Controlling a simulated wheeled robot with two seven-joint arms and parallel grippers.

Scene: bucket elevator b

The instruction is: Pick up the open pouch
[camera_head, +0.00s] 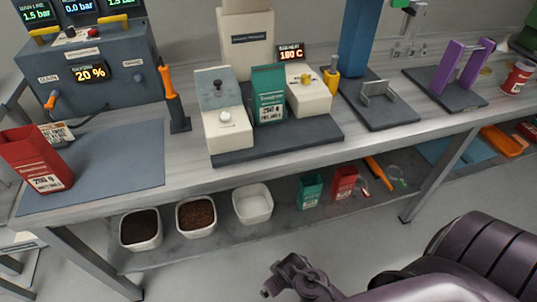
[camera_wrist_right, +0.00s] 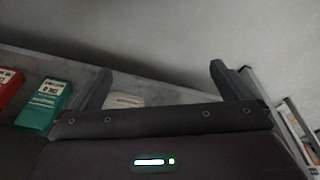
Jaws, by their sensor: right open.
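A red pouch (camera_head: 36,160) stands at the left end of the bench, partly over the grey mat; its top looks open. A green pouch (camera_head: 269,93) stands upright on the dark base of the bench machine; I cannot tell if its top is open. A smaller green pouch (camera_head: 310,190) and red pouch (camera_head: 344,183) are on the lower shelf. A green pouch (camera_wrist_right: 45,104) and a red pouch (camera_wrist_right: 9,86) show upside down in the right wrist view. My right gripper (camera_head: 283,276) is low in front of the bench, open and empty (camera_wrist_right: 160,85), apart from every pouch. My left gripper is out of view.
Three white tubs, one with dark grounds (camera_head: 140,247), one with brown beans (camera_head: 196,232) and one empty-looking (camera_head: 253,219), stand on the lower shelf. The grey mat (camera_head: 120,160) is mostly clear. Machines with an orange handle (camera_head: 171,85) and purple uprights (camera_head: 463,65) line the bench.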

